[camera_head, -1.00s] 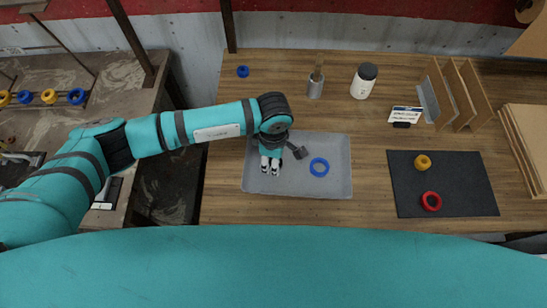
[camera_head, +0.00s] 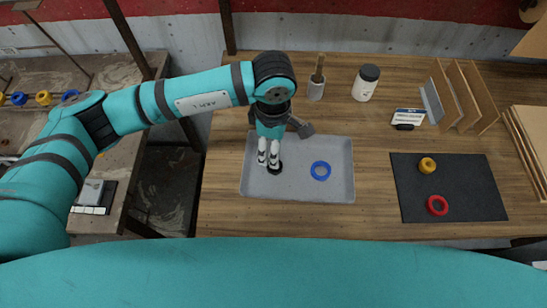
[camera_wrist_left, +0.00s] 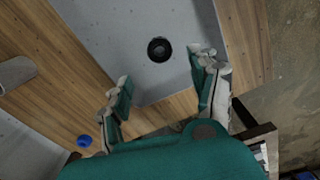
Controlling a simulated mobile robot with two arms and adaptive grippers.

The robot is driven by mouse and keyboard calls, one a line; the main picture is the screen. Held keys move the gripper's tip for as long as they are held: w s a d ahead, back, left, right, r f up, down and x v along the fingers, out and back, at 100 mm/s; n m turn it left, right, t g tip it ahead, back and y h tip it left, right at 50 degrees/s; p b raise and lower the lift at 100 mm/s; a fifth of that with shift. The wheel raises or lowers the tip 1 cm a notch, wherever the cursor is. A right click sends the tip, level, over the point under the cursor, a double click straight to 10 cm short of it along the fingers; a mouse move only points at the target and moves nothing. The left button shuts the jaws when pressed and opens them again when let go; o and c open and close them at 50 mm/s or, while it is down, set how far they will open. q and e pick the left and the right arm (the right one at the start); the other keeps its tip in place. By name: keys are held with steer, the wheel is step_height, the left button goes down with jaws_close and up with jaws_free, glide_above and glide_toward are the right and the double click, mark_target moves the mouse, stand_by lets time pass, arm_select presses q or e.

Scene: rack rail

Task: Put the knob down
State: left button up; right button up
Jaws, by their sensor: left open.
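The black round knob (camera_head: 276,169) lies in the left part of the grey tray (camera_head: 318,197). In the left wrist view the knob (camera_wrist_left: 159,49) rests on the tray floor, seen from above, apart from both fingers. My left gripper (camera_head: 268,159) is above the tray's left side, over the knob. In the wrist view its two fingers (camera_wrist_left: 163,72) are spread with nothing between them. My right gripper is in neither view.
A dark mat (camera_head: 470,190) holds a yellow ring (camera_head: 427,165) and a red ring (camera_head: 437,205). A metal cup (camera_head: 316,91) and a white jar (camera_head: 365,83) stand behind the tray.

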arm_select(q)
step_height(320, 180, up, 3)
steer(key=shift+r+b, duration=0.15)
steer(key=shift+b, duration=0.15)
stand_by(0.4)
